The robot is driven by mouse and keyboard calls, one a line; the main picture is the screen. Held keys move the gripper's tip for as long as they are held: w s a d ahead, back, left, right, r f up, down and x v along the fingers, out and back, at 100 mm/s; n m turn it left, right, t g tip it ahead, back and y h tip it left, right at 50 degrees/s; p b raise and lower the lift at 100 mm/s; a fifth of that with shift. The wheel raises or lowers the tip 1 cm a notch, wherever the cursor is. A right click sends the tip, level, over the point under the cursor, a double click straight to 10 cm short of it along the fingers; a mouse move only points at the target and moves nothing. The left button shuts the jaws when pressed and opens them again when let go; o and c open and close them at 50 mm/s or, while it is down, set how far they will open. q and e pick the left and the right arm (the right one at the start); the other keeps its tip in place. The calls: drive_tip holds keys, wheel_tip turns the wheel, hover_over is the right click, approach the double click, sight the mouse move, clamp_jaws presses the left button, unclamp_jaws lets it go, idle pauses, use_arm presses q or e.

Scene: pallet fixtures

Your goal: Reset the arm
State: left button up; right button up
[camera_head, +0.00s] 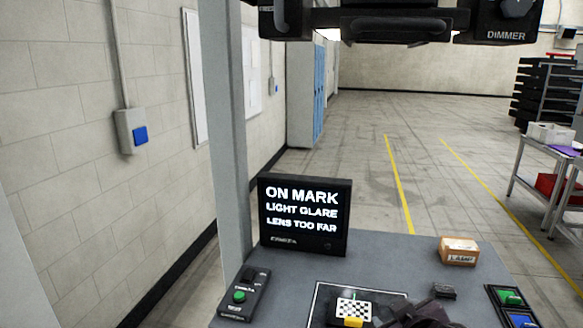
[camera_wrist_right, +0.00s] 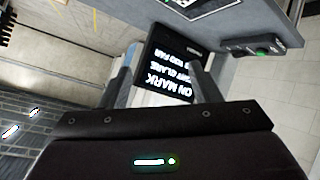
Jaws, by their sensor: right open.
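My right gripper (camera_wrist_right: 162,72) shows in the right wrist view with its two fingers spread apart and nothing between them. Beyond the fingers is a black monitor (camera_wrist_right: 172,62), seen upside down in that view. In the head view the monitor (camera_head: 305,216) stands at the back of a grey table (camera_head: 390,262) and reads "ON MARK, LIGHT GLARE, LENS TOO FAR". A dark shape (camera_head: 425,313) at the bottom edge of the head view is cut off, and I cannot tell if it is part of my right arm. My left gripper is not in view.
On the table are a control box with a green button (camera_head: 240,297), a checkered piece (camera_head: 354,309), a small cardboard box (camera_head: 458,251) and a green and blue button panel (camera_head: 510,298). A black "DIMMER" fixture (camera_head: 500,20) hangs above. Open floor lies beyond.

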drive_tip(key=s+f+m+g, duration=0.3)
drive_tip(key=s+f+g, duration=0.5)
drive_tip(key=s+f, duration=1)
drive_tip(key=s+f+g+b, duration=0.1)
drive_tip(key=s+f, duration=0.1)
drive_tip(key=f, duration=1.3)
drive_tip(key=s+f+b, duration=0.2)
drive_tip(key=s+f, duration=0.1)
drive_tip(key=f, duration=1.3)
drive_tip(key=s+d+f+g+b, duration=0.1)
drive_tip(key=s+d+f, duration=0.2)
drive_tip(key=s+f, duration=1.6)
drive_tip(key=shift+f+g, duration=0.25)
drive_tip(key=shift+g, duration=0.05)
drive_tip(key=shift+w+d, duration=0.15)
